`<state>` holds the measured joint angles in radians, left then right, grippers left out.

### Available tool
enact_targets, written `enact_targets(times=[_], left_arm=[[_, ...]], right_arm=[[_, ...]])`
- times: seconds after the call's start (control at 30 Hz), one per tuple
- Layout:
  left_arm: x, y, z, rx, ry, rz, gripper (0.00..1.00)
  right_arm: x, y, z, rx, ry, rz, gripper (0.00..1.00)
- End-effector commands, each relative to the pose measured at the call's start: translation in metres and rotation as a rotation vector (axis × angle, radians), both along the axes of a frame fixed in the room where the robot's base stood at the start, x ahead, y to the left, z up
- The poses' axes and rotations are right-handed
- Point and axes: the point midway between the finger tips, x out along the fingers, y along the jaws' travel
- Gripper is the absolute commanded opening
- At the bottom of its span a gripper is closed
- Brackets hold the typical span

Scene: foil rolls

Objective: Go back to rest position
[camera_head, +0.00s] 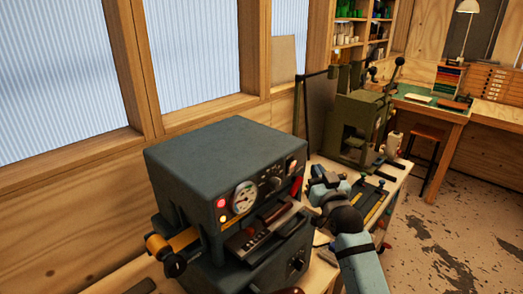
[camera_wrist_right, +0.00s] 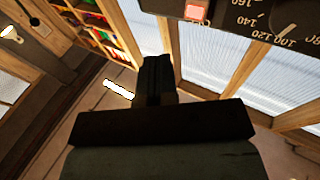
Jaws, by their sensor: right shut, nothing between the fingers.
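My right gripper (camera_head: 324,186) is in the right half of the head view, beside the front right of the dark grey machine (camera_head: 215,150) and above the workbench. Its fingers are shut with nothing between them. In the right wrist view the shut dark fingers (camera_wrist_right: 156,70) point up the picture, with the machine's dial face (camera_wrist_right: 250,14) upside down at the top right. My left gripper is in neither view.
The machine has a gauge (camera_head: 244,196), lit lamps and an orange roll (camera_head: 172,243) at its left side. A green press (camera_head: 357,125) stands farther back on the bench. A stool (camera_head: 426,140) and desk are at the right, with open floor (camera_head: 460,230) before them.

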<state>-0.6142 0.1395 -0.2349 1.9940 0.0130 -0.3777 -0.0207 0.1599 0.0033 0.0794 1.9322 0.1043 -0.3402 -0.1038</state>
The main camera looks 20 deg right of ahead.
Motion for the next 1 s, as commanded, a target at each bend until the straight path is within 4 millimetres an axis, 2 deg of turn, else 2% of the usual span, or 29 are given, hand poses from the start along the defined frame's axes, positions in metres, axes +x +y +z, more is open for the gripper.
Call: enact_targets(times=[0.13, 0.17, 0.27, 0.37, 0.4, 0.5, 0.57, 0.7, 0.8, 0.9, 1.0], left_arm=[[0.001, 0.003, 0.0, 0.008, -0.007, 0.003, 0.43], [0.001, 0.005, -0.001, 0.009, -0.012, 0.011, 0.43], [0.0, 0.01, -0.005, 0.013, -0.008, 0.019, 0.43], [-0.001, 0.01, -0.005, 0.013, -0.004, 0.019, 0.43], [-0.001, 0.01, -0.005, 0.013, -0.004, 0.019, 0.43], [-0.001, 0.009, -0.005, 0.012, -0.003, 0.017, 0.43], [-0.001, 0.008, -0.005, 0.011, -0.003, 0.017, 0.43], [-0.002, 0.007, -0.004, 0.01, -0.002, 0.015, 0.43], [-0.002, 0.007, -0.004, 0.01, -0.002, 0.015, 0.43], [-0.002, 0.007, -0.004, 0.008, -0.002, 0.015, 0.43], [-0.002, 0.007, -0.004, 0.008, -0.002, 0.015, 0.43]], right_arm=[[-0.001, 0.001, -0.002, -0.001, 0.004, 0.001, 0.0], [-0.004, 0.003, -0.011, -0.004, 0.019, 0.005, 0.0], [-0.02, 0.013, -0.05, -0.018, 0.087, 0.027, 0.0], [-0.049, 0.03, -0.104, -0.037, 0.186, 0.061, 0.0], [-0.063, 0.037, -0.127, -0.044, 0.229, 0.077, 0.0], [-0.102, 0.054, -0.18, -0.06, 0.332, 0.116, 0.0], [-0.128, 0.064, -0.209, -0.066, 0.395, 0.14, 0.0], [-0.197, 0.088, -0.27, -0.076, 0.535, 0.199, 0.0], [-0.244, 0.102, -0.303, -0.077, 0.625, 0.238, 0.0], [-0.283, 0.114, -0.325, -0.075, 0.694, 0.268, 0.0], [-0.309, 0.121, -0.338, -0.073, 0.739, 0.288, 0.0]])
